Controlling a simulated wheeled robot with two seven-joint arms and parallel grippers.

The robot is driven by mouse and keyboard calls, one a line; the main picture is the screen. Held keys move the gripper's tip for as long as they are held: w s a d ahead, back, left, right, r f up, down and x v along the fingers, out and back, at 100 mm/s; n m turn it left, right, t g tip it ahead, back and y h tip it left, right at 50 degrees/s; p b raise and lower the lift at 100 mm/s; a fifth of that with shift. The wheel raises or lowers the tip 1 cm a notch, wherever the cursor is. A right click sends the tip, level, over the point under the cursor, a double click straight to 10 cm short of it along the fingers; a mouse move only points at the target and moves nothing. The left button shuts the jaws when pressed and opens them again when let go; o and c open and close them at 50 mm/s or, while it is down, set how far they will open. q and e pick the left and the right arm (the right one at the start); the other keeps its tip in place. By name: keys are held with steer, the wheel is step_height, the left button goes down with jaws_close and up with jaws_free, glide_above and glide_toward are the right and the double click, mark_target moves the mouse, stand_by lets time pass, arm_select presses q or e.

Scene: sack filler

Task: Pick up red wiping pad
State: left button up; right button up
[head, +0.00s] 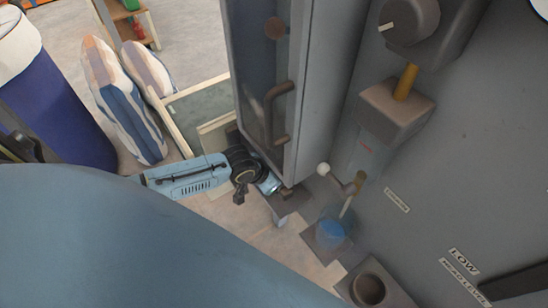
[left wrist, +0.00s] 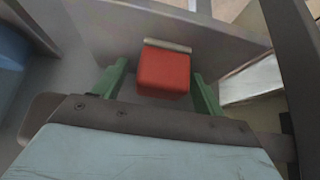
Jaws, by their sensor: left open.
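The red wiping pad (left wrist: 163,74) shows in the left wrist view as a red block with a pale strip along its far top edge. It lies between the two green fingers of my left gripper (left wrist: 157,88). The fingers are open, with a gap visible on each side of the pad. My right gripper is not in view.
A grey machine panel (head: 470,150) fills the right. Striped sacks (head: 128,98) stand at the left.

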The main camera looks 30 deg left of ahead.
arm_select(q)
steer(key=shift+w+f, duration=0.1)
steer(key=c, duration=1.1)
steer(key=shift+o, duration=0.2)
